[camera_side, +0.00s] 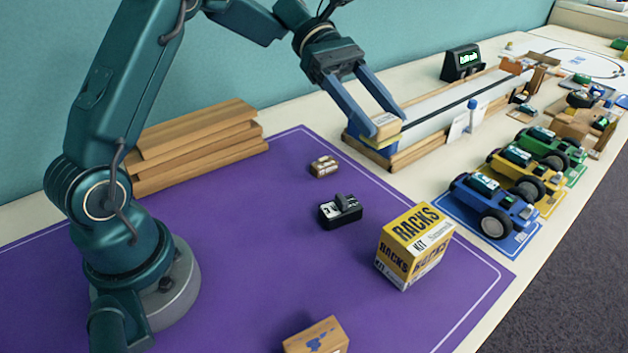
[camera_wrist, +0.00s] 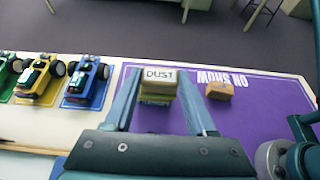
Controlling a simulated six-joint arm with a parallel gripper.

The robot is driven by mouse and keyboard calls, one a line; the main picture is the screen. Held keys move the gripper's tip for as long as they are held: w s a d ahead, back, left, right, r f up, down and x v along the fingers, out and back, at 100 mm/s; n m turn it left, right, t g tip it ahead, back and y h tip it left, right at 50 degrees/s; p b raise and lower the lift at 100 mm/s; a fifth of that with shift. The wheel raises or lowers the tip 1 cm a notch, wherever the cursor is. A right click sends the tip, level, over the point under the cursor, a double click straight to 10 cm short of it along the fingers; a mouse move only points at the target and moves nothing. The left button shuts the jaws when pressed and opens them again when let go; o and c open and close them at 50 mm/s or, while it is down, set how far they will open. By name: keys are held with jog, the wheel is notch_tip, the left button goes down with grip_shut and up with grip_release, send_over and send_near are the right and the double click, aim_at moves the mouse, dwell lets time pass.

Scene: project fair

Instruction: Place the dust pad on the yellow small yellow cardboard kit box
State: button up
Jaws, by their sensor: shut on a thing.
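The dust pad (camera_side: 386,124) is a small tan block with a pale label, held between the fingertips of my gripper (camera_side: 388,118). In the wrist view, the pad (camera_wrist: 159,77) shows the word DUST between the two fingers. The yellow kit box (camera_side: 415,246), marked RACKS and KIT, stands upright on the purple mat, nearer the side camera than my gripper. My gripper is raised behind it, by the end of the long track, apart from the box. In the wrist view, a yellow-green patch shows just below the pad, probably the kit box mostly hidden behind it.
The purple mat (camera_side: 255,240) also bears a black block with a handle (camera_side: 341,211), a small brown bundle (camera_side: 324,166) and a cardboard box (camera_side: 317,337). Blue (camera_side: 493,203), yellow and green toy cars stand right of the kit box. Wooden planks (camera_side: 200,145) lie behind.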

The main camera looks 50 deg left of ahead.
send_over(412, 220)
notch_tip(412, 220, down, 6)
jog(key=shift+a+r, duration=0.1)
jog(key=shift+r, duration=0.15)
jog(key=shift+f, duration=2.05)
jog(key=shift+f, duration=0.15)
jog(key=o, duration=1.3)
jog(key=shift+o, duration=0.2)
